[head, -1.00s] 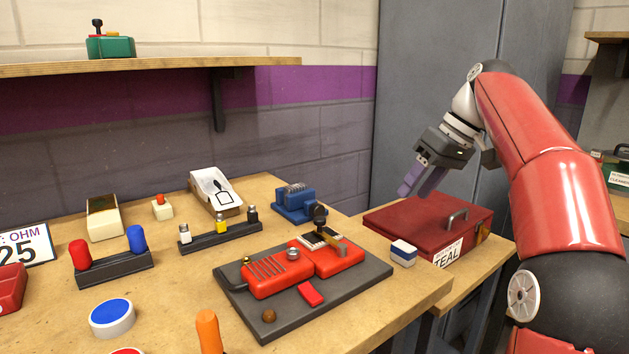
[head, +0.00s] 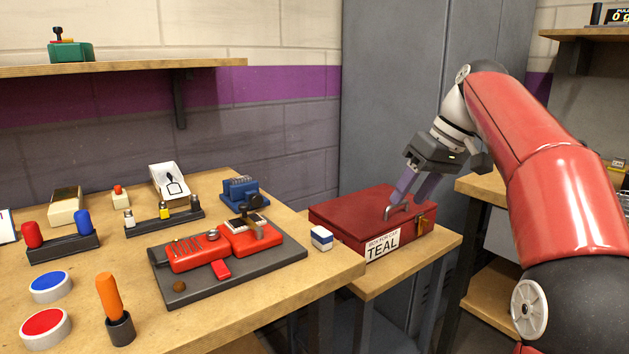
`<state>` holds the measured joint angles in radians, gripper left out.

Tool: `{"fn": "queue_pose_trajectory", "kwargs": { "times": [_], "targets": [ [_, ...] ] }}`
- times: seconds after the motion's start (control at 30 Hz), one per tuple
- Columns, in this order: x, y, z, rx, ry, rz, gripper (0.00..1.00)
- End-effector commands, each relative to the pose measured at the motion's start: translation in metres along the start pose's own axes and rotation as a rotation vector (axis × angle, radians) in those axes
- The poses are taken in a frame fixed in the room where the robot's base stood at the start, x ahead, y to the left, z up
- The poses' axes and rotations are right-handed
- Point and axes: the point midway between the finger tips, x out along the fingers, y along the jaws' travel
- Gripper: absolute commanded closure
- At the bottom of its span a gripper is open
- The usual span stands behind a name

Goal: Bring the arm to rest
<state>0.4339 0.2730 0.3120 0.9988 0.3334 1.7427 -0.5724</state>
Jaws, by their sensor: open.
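My arm (head: 545,150) is red and bent, reaching in from the right side of the head view. My gripper (head: 412,188) hangs from it, pointing down and to the left, with its purple fingers apart. It shows in front of and over the red toolbox (head: 350,207), near the toolbox's grey handle (head: 397,207). I cannot tell how high above the lid the fingertips are. Nothing shows between the fingers.
The toolbox, labelled TEAL, stands on a small side table (head: 433,243). A grey cabinet (head: 400,90) stands behind. Another table (head: 480,187) is at right.

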Motion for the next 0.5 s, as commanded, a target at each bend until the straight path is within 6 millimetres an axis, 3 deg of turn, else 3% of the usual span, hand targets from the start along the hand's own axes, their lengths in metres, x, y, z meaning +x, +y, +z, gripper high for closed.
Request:
{"fn": "queue_pose_trajectory", "kwargs": {
  "times": [0.27, 0.37, 0.5],
  "targets": [
    [0.015, -0.033, 0.019, 0.073, -0.017, 0.093, 0.51],
    [0.023, -0.046, 0.033, 0.11, -0.017, 0.139, 0.51],
    [0.039, -0.068, 0.067, 0.178, -0.005, 0.228, 0.51]
  ]
}}
